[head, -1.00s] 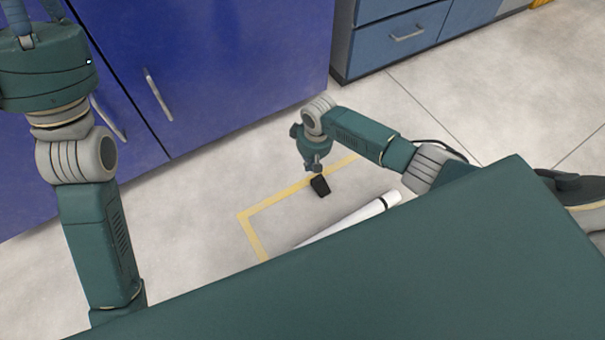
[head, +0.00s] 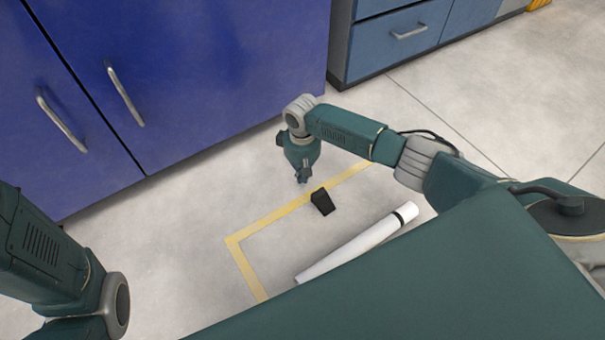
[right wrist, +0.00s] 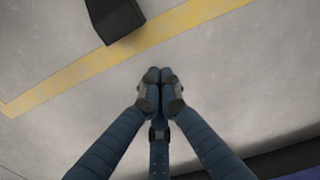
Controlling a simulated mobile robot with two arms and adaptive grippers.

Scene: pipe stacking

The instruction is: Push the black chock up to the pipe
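The black chock (head: 322,202) lies on the floor at the inner edge of the yellow tape line. My right gripper (head: 303,179) points down just behind the chock, on the side away from the pipe. In the right wrist view its fingertips (right wrist: 160,76) are together and empty, and the chock (right wrist: 113,20) shows ahead, apart from them. My left arm is at the lower left; its gripper is out of view.
Yellow tape (head: 270,219) marks a corner on the pale floor around the chock and pipe. A blue cabinet (head: 190,80) stands behind at the left, and blue drawers (head: 400,35) stand at the back. The floor between chock and pipe is clear.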

